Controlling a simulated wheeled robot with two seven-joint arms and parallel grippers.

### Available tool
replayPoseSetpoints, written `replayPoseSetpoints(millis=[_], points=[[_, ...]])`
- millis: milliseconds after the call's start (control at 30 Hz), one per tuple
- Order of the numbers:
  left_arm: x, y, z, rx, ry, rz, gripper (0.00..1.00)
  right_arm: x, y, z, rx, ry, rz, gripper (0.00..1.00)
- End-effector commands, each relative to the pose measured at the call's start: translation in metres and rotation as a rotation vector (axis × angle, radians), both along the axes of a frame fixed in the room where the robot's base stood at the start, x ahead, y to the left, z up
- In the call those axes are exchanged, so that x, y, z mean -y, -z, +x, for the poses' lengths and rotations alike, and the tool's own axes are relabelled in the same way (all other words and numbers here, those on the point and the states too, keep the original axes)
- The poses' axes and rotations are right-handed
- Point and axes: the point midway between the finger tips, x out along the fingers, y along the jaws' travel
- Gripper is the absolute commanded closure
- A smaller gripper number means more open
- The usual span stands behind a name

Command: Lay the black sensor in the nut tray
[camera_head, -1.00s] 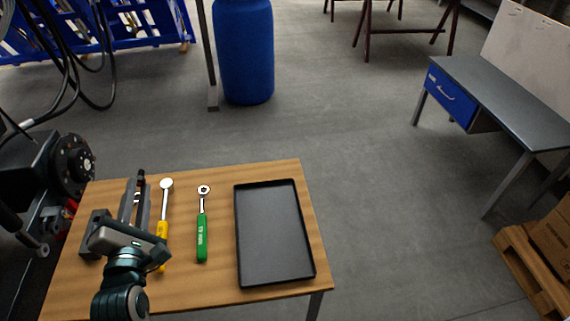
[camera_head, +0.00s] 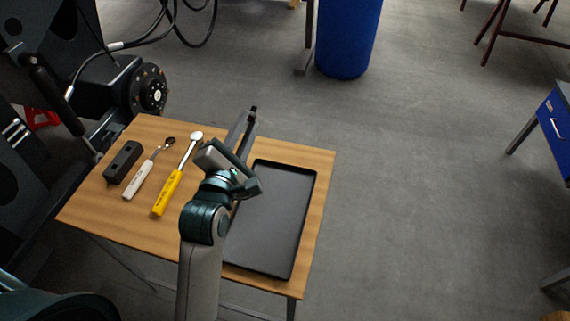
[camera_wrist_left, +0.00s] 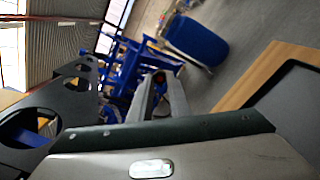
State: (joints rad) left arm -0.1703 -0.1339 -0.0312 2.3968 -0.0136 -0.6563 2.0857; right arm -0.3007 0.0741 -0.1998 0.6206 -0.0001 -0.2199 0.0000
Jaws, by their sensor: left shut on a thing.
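My left gripper (camera_head: 249,122) reaches over the table, above the tray's upper left corner. It is shut on the black sensor (camera_head: 254,109), a small dark piece of which only the end shows at the fingertips. In the left wrist view the sensor (camera_wrist_left: 159,80) shows as a dark piece between the two grey fingers. The nut tray (camera_head: 270,220) is a black, shallow, rectangular tray on the right of the table, and it looks empty. My arm and wrist hide its left edge. My right gripper is not in view.
The wooden table (camera_head: 92,208) also holds a dark block (camera_head: 123,162), a white-handled tool (camera_head: 141,179) and a yellow-handled ratchet (camera_head: 168,192) left of my arm. Dark machinery with a round hub (camera_head: 148,90) stands at the table's left. A blue barrel (camera_head: 347,35) stands behind.

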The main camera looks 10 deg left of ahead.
Motion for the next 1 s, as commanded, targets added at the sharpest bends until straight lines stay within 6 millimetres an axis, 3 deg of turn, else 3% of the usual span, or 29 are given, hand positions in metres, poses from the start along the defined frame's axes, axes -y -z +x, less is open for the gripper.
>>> replayPoseSetpoints(millis=[533,767,1000], points=[[0.009,0.000,0.005,-0.013,0.037,0.018,1.00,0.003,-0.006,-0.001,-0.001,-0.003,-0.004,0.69],[0.046,0.010,0.022,-0.074,0.209,0.109,1.00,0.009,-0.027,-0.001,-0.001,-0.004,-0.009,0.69],[0.090,0.048,0.034,-0.158,0.510,0.318,1.00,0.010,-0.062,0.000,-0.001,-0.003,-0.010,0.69]])
